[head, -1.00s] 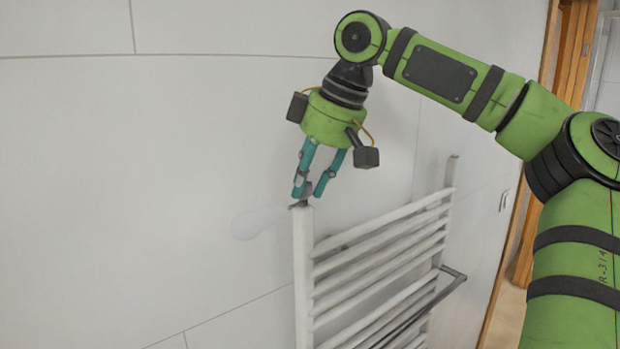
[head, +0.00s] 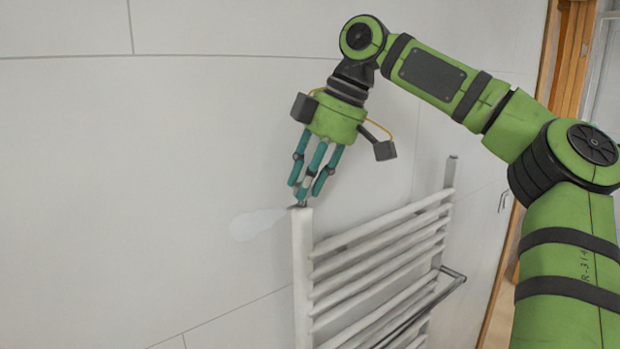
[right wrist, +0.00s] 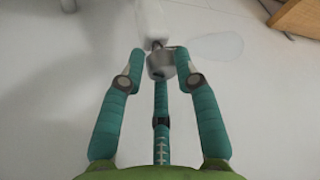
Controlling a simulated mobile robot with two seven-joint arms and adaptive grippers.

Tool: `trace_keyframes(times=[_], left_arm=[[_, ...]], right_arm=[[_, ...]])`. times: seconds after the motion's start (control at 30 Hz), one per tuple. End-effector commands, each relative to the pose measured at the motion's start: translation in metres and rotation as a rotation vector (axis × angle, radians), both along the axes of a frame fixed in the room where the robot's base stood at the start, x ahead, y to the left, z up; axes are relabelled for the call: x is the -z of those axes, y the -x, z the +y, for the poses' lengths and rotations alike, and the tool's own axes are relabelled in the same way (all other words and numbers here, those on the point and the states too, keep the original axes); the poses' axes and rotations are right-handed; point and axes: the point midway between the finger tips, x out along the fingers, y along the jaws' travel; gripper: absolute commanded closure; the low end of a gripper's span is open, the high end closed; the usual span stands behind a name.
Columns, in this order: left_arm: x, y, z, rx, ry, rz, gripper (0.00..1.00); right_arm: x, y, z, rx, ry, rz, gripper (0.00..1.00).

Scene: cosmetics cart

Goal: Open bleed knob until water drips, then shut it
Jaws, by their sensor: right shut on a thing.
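The white ladder-style towel radiator (head: 303,275) stands against the wall, its left post topped by a small bleed knob (head: 300,206). My right gripper (head: 306,192) comes down from above and its teal fingers are closed around the knob. In the right wrist view the grey metal knob (right wrist: 161,66) sits between the fingertips, at the end of the white post (right wrist: 152,22). A pale translucent oval (head: 252,224) reaches left from the knob; it also shows in the right wrist view (right wrist: 215,46). I cannot tell if it is water. My left gripper is out of view.
The light tiled wall (head: 150,150) is close behind the radiator and bare to its left. A dark rail (head: 450,274) juts from the radiator's right side. A wooden door frame (head: 565,60) stands at the far right.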

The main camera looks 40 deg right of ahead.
Motion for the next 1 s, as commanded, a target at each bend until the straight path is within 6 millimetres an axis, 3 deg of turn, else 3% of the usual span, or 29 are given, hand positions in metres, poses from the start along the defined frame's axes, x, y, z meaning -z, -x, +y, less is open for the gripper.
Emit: trace_keyframes(times=[0.2, 0.23, 0.27, 0.67, 0.77, 1.0], left_arm=[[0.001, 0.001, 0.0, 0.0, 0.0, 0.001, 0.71], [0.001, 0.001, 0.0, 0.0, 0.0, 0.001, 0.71], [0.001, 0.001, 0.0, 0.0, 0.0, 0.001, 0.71], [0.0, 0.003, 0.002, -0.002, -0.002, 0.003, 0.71], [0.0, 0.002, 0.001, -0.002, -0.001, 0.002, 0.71], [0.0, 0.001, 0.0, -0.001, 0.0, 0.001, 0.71]], right_arm=[[0.005, 0.001, 0.002, -0.006, 0.0, 0.016, 1.0], [0.005, 0.001, 0.002, -0.006, 0.0, 0.017, 0.6], [0.005, 0.001, 0.002, -0.006, 0.0, 0.017, 0.48], [-0.001, 0.001, 0.0, 0.001, 0.001, 0.007, 0.48], [-0.012, 0.003, -0.003, 0.002, 0.002, 0.005, 0.48], [-0.059, 0.018, -0.014, 0.002, 0.002, 0.005, 0.48]])
